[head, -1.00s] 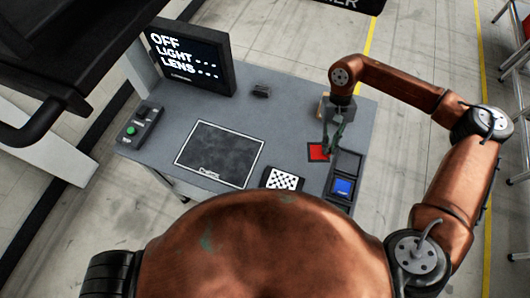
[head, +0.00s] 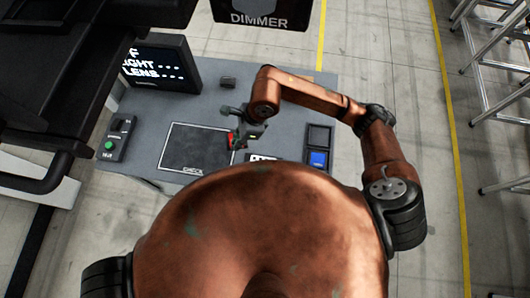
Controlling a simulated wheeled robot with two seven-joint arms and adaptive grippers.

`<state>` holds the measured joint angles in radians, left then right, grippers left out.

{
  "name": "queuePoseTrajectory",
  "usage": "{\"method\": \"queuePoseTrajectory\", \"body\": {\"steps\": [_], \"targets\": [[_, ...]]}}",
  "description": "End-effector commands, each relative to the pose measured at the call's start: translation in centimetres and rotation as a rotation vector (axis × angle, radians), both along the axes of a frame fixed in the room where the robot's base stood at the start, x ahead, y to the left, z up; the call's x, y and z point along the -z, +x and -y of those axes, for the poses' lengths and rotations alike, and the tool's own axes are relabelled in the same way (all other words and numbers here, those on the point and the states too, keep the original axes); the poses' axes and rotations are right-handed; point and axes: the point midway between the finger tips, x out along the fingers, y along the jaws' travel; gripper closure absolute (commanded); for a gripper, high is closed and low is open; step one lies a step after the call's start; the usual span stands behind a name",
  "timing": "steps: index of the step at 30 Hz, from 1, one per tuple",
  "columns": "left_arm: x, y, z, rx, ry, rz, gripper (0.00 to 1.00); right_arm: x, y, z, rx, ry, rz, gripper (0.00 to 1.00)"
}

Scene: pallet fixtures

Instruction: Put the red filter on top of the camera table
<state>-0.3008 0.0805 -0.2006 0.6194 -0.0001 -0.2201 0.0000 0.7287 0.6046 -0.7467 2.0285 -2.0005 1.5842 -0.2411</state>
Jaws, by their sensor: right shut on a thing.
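The red filter (head: 232,141) is in the jaws of my right gripper (head: 237,138), tilted and partly hidden by the fingers. My right gripper is shut on it above the right edge of the dark outlined square (head: 190,150) on the grey camera table (head: 208,105). I cannot tell whether the filter touches the table. My left gripper is not in view.
A two-slot black tray (head: 319,140) at the table's right holds a blue filter (head: 318,158); its other slot is empty. A screen (head: 160,65), a small black block (head: 228,83) and a button box (head: 116,138) stand on the table. A checkered plate (head: 262,157) is mostly hidden by my body.

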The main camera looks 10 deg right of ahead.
Motion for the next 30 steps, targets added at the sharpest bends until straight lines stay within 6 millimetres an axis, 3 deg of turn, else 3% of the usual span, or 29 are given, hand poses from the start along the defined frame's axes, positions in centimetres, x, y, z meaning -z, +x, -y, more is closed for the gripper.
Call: {"method": "queuePoseTrajectory", "body": {"steps": [4, 10, 23, 30], "targets": [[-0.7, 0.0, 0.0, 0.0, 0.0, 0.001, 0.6, -1.5, -0.1, -1.8, 0.171, 0.003, -0.001, 1.0], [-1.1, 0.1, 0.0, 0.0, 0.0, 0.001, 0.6, -1.8, 0.3, -2.1, 0.284, -0.002, -0.007, 1.0], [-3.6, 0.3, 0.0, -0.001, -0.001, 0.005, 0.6, 2.2, 5.3, 5.6, 0.296, -0.007, -0.013, 1.0], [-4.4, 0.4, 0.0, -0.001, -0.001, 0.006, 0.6, 6.1, 7.0, 8.0, 0.291, -0.004, -0.01, 1.0]]}}
